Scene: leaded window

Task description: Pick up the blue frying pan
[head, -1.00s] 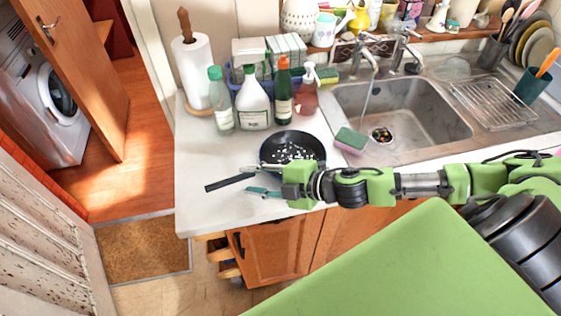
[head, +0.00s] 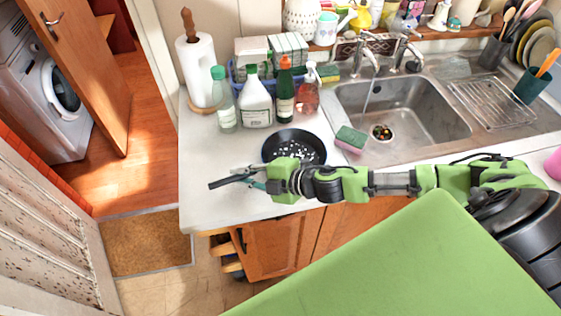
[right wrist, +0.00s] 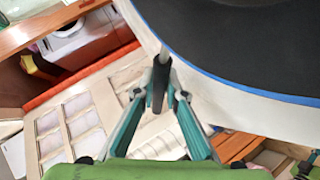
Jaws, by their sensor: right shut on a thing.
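The frying pan (head: 295,147) looks dark inside, with pale specks, on the white counter in front of the bottles in the head view. In the right wrist view the pan (right wrist: 240,45) shows a blue rim edge. My right gripper (head: 252,180) is shut on the handle. In the right wrist view both teal fingers (right wrist: 160,92) press on the handle from either side. Whether the pan still touches the counter is hard to tell. My left gripper is not in view.
Behind the pan stand a white spray bottle (head: 255,103), a green bottle (head: 285,95) and a paper towel roll (head: 198,72). A sponge (head: 350,138) lies by the sink (head: 408,110), where the tap runs. Cupboard doors (head: 272,247) are below the counter.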

